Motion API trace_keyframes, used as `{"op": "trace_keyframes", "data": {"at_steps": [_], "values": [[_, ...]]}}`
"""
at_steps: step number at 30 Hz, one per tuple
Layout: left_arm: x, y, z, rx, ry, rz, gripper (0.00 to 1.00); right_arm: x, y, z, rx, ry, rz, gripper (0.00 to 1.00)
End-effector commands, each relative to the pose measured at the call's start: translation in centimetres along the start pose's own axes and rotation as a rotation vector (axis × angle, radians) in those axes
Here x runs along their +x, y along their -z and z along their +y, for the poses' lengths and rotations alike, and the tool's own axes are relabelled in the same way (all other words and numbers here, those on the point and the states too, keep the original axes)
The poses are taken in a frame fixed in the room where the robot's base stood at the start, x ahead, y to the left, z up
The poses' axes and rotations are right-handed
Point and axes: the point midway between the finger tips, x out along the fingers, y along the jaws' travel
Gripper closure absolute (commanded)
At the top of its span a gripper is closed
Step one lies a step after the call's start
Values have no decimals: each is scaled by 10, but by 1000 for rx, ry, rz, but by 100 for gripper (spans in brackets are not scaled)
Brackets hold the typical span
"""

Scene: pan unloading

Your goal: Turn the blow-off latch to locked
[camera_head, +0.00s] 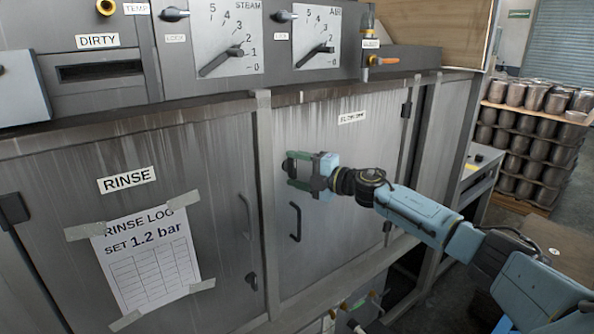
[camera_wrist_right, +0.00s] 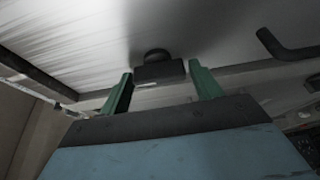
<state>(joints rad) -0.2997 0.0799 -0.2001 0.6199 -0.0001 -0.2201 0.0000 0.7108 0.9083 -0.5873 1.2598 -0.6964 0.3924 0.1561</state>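The blow-off latch (camera_head: 288,166) is a small dark piece at the left edge of the right-hand cabinet door (camera_head: 330,150). In the right wrist view the latch (camera_wrist_right: 160,71) is a black bar in front of a round hub, lying crosswise between my fingers. My right gripper (camera_head: 293,170) has green fingers set apart, one on each side of the latch. Its fingertips in the wrist view (camera_wrist_right: 161,76) sit close to the bar ends; I cannot tell whether they touch. The latch's locked marking is not visible. My left gripper is not in view.
A black door handle (camera_head: 295,222) stands out below the right gripper. The rinse door (camera_head: 160,215) carries a taped paper log (camera_head: 150,265). Steam and air dials (camera_head: 228,38) and an orange-handled valve (camera_head: 382,62) are above. Stacked metal pots (camera_head: 535,140) stand at the right.

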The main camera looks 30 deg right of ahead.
Motion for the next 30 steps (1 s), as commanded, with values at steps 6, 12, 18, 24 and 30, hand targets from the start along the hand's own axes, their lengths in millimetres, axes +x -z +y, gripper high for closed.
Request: {"op": "trace_keyframes", "data": {"at_steps": [6,12,18,24,30], "values": [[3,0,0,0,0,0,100,-9,0,-1,1,0,0,36],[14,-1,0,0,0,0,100,-43,-1,-5,0,4,-2,36],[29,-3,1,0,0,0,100,-79,0,-5,-2,5,0,36],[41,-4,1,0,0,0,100,-106,0,-5,0,4,0,36],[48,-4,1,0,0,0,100,-123,-1,-4,2,3,-2,36]]}}
